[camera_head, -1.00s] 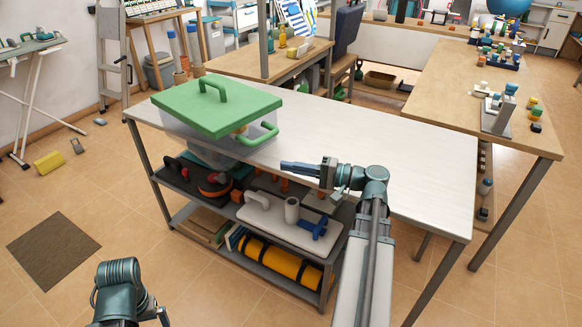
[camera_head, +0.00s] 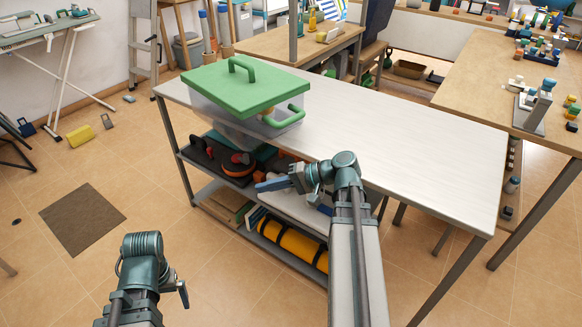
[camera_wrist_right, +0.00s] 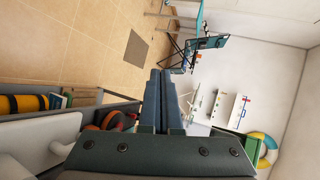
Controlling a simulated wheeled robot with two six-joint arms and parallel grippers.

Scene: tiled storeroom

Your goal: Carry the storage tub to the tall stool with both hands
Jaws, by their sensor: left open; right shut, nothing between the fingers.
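The storage tub (camera_head: 203,104) is a clear box with a green lid (camera_head: 222,86), a lid handle and a green side handle (camera_head: 284,117). It sits upright at the left end of the white-topped workbench. My right gripper (camera_head: 268,185) is shut and empty, in front of the bench's near edge, below and apart from the tub. Its closed fingers also show in the right wrist view (camera_wrist_right: 160,95). My left gripper (camera_head: 183,293) is low at the bottom left, over the floor and away from the tub; its fingers are mostly hidden. I cannot make out a tall stool.
The workbench (camera_head: 400,135) is bare right of the tub. Its lower shelves hold a yellow roll (camera_head: 292,245) and other items near my right arm. A brown mat (camera_head: 82,220) lies on open floor at left. A wooden table (camera_head: 480,85) stands at right.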

